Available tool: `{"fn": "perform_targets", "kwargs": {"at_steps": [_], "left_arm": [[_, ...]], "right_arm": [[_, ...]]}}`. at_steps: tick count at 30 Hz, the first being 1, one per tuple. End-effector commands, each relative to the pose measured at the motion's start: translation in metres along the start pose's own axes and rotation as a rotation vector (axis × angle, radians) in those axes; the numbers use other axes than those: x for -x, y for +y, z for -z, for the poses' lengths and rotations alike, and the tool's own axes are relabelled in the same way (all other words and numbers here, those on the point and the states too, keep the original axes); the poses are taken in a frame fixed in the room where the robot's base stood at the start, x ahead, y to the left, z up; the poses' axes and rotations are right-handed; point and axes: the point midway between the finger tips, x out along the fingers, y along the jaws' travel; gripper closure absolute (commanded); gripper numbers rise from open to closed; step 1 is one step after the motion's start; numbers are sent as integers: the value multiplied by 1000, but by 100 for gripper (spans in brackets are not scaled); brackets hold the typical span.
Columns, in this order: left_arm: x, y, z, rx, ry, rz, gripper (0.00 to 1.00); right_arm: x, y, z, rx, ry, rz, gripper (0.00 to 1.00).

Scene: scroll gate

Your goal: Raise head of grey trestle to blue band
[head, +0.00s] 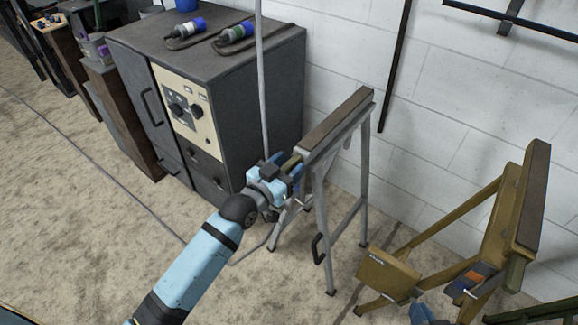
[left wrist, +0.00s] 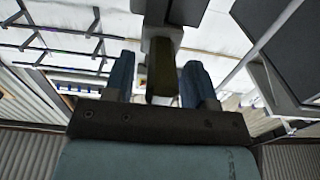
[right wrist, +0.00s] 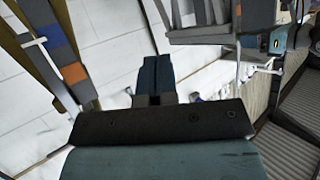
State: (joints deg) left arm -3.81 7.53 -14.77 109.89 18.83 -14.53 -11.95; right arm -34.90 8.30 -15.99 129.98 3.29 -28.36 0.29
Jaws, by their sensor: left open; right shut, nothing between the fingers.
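The grey trestle (head: 320,215) stands upright by the wall, its brown-topped head (head: 338,120) running from front left to back right. A short olive grip (head: 292,163) sticks out of the head's near left end. My left gripper (head: 288,174) is at that end. In the left wrist view the olive grip (left wrist: 160,78) lies between its two open blue fingers, with a gap showing on each side. My right gripper (right wrist: 155,75) is shut and empty; in the head view only a blue part of that arm shows at the bottom.
A tan trestle (head: 530,200) with orange and blue bands (head: 476,272) stands at the right; its bands show in the right wrist view (right wrist: 62,50). A dark cabinet (head: 240,95) stands left of the grey trestle. The floor at front left is clear.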

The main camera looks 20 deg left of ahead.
Motion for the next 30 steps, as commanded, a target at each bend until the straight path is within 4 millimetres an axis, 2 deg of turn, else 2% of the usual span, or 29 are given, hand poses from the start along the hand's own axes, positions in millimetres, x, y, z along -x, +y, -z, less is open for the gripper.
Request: {"fn": "perform_targets", "kwargs": {"at_steps": [9,11,16,23,27,30], "left_arm": [[-3,0,1,0,1,0,49],[-3,0,1,0,1,0,60],[-3,0,0,-1,1,0,100],[-3,0,8,-1,1,0,100],[-3,0,28,-2,3,0,100],[-4,0,42,0,7,0,100]], "right_arm": [[0,0,6,2,16,3,100],[0,0,6,4,17,3,100],[0,1,7,7,17,3,100],[2,0,12,11,12,2,100],[8,2,19,22,-23,-11,100],[11,5,14,29,-69,-29,100]]}}
